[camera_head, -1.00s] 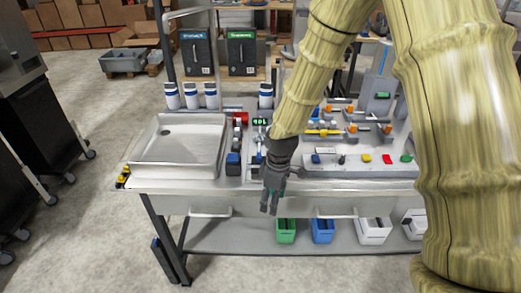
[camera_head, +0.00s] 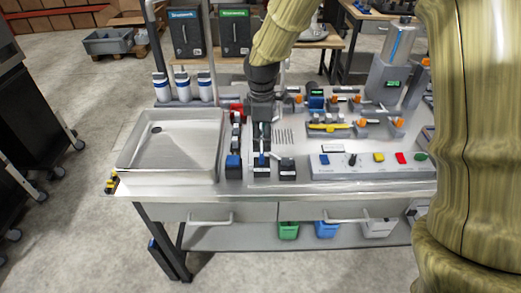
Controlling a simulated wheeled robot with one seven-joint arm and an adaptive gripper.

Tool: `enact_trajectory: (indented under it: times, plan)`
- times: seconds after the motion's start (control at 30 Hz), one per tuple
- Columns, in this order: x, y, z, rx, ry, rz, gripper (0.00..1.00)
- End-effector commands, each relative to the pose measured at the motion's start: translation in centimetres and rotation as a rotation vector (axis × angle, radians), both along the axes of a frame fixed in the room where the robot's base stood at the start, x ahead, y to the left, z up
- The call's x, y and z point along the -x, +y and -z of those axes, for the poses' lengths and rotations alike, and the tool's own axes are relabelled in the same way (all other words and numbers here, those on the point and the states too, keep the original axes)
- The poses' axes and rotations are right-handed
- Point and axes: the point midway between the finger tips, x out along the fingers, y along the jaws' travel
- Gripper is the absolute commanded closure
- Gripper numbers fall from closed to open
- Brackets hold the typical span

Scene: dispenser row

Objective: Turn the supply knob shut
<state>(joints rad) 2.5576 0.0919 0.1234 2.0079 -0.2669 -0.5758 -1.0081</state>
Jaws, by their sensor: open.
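The bench holds several orange knobs on grey fittings, among them one in the back row (camera_head: 357,98) and one at the front right (camera_head: 398,122). A control panel (camera_head: 330,172) at the front right carries a small black knob (camera_head: 352,159) beside yellow, red and green buttons. None has a readable label, so I cannot tell which is the supply knob. My gripper (camera_head: 262,143) is open and points down over the middle of the bench, left of the orange knobs and the control panel. Its fingertips blend with dark parts below, and contact is unclear.
A shallow metal basin (camera_head: 180,178) fills the left of the bench. Blue-and-white bottles (camera_head: 183,90) stand behind it. A yellow-topped fitting (camera_head: 328,127) and a grey machine with a green display (camera_head: 388,80) stand to the right. Small dark-blue blocks (camera_head: 233,161) sit near the front.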

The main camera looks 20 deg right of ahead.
Motion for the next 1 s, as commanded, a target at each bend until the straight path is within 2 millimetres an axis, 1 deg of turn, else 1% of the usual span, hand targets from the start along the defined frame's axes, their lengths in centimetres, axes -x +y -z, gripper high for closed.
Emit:
enact_trajectory:
  times: [0.1,0.3,0.5,0.7,0.97,1.0]
  plan:
    - [0.1,-0.1,1.6,0.001,0.003,0.001,0.41]
    - [0.1,0.0,4.1,0.001,0.002,0.000,0.41]
    - [0.1,0.1,6.0,0.000,0.002,-0.001,0.41]
    - [0.0,0.2,6.8,0.000,0.000,-0.003,0.41]
    - [0.0,0.2,6.9,0.000,0.000,-0.002,0.41]
    - [0.0,0.2,6.9,0.000,0.000,-0.002,0.43]
